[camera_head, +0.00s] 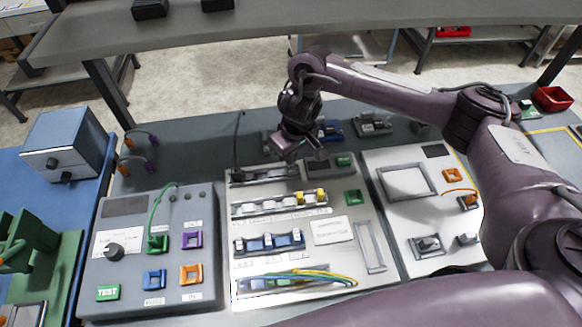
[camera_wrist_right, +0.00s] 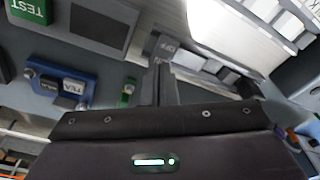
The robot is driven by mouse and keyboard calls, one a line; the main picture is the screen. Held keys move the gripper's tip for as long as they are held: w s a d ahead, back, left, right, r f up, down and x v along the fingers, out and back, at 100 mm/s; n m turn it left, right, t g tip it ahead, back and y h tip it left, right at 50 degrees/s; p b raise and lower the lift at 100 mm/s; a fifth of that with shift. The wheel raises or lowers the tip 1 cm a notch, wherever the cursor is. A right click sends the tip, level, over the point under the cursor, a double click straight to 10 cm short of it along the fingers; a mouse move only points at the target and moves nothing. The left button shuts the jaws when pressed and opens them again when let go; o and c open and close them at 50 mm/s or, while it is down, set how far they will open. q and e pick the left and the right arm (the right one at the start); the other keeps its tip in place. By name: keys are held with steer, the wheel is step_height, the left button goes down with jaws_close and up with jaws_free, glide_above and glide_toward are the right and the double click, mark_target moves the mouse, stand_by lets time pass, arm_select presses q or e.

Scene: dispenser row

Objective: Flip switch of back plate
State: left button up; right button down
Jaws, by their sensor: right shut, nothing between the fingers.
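My right gripper (camera_head: 314,150) is shut and empty. It hangs over the back edge of the middle panel, pointing down. In the right wrist view its closed fingers (camera_wrist_right: 165,82) reach up toward a grey block with a faint label (camera_wrist_right: 165,48), which looks like a switch. I cannot tell whether they touch. At the back of the bench, a blue plate with dark switch parts (camera_head: 330,130) sits just behind the gripper, partly hidden. A grey plate with switches (camera_head: 373,124) stands to its right. Which one is the back plate is unclear. My left gripper is not in view.
The middle panel (camera_head: 333,232) carries switch rows and looped cables. A left panel (camera_head: 123,285) and a right panel (camera_head: 388,243) flank it. A thin dark upright rod (camera_head: 237,140) stands left of the gripper. A blue box (camera_head: 66,143) is at far left.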

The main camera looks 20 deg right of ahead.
steer(key=shift+f, duration=0.55)
step_height(320, 180, up, 7)
steer(key=p, duration=0.8)
steer(key=shift+r, duration=0.1)
stand_by(0.7)
